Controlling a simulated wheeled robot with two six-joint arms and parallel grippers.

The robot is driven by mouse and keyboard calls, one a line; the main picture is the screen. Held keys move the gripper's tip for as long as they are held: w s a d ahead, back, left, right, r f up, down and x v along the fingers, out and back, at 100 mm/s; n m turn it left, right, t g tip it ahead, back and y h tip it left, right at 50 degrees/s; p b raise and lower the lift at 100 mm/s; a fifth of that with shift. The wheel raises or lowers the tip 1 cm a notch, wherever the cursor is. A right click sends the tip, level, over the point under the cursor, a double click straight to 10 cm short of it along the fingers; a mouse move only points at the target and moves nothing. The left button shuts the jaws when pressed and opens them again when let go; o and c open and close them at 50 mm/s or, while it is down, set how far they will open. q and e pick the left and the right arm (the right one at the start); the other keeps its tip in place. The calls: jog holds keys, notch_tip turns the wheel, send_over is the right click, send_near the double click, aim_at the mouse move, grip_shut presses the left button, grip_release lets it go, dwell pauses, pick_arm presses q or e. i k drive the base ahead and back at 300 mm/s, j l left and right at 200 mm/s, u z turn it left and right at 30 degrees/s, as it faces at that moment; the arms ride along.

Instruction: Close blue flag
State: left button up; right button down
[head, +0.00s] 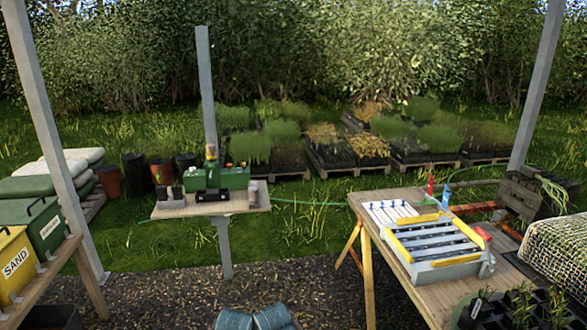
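A small upright blue flag (445,198) stands at the back edge of the wooden table on the right. A similar upright red flag (430,185) stands just left of it and slightly farther back. Both are small in the head view, and what they are fixed to is hard to make out. In front of them sits a grey tray with yellow bars (449,261). Neither of my grippers is in view.
The right table (390,268) also carries a white slotted panel (392,212) and seedling pots (520,302). A netted bundle (560,250) lies at its right. A small bench with a green machine (228,178) stands at middle left. Gravel between the tables looks mostly open.

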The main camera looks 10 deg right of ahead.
aim_at(445, 204)
jog(key=i+j+z, duration=0.1)
jog(key=i, duration=1.6)
jog(key=i+l+z, duration=0.1)
jog(key=i+z, duration=0.4)
jog(key=i+j+z, duration=0.15)
jog(key=i+z, duration=0.6)
jog(key=i, duration=0.35)
